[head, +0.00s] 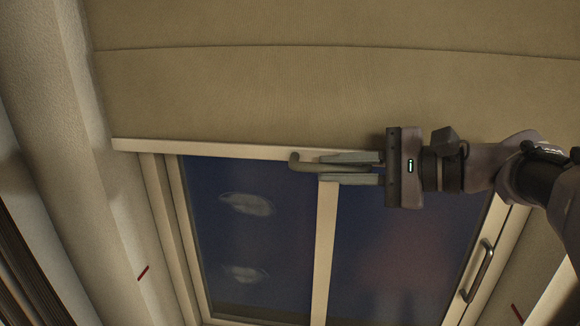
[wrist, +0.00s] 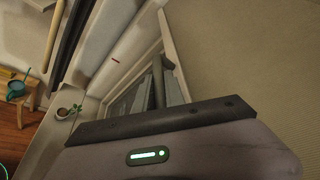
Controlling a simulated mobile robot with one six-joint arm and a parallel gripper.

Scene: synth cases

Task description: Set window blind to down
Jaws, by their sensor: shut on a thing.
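The tan window blind (head: 300,95) covers the upper part of the window, and glass (head: 250,225) shows below it. Its pale bottom rail (head: 200,150) runs across the picture just above my gripper. A hooked grey-green handle (head: 297,163) sits at this rail. My gripper (head: 325,168) comes from the right and is shut on the handle, whose bent end sticks out left of the fingertips. In the wrist view, the handle (wrist: 158,80) stands between the fingers, and the blind (wrist: 240,50) fills the right side.
A metal window handle (head: 479,270) is on the frame at the lower right. A red mark (head: 143,272) is on the left wall and another red mark (head: 517,313) is at the lower right.

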